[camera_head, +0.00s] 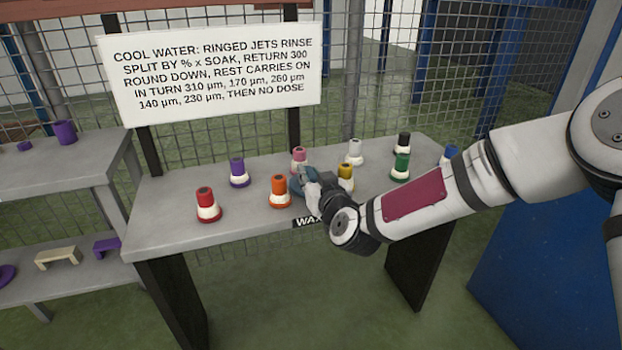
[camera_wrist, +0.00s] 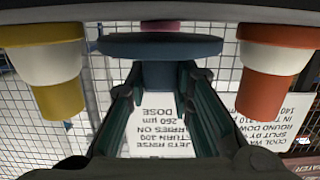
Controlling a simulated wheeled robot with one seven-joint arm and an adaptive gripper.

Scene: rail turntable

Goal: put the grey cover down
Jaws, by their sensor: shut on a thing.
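The grey cover (camera_wrist: 160,45) is a blue-grey disc with a short knob. My gripper (camera_wrist: 162,78) is shut on that knob in the wrist view, which is upside down. In the head view my gripper (camera_head: 312,190) is over the front middle of the table, and the cover (camera_head: 296,184) shows partly behind it. The cover is between the orange jet (camera_head: 280,190) and the yellow jet (camera_head: 346,178), in front of the pink jet (camera_head: 299,158). Whether its underside touches the table I cannot tell.
The grey table (camera_head: 150,220) also holds red (camera_head: 207,204), purple (camera_head: 238,172), white (camera_head: 355,151), green (camera_head: 401,166), black (camera_head: 402,144) and blue (camera_head: 450,155) jets. A sign (camera_head: 212,72) stands behind. Shelves (camera_head: 60,180) with purple pieces are at left.

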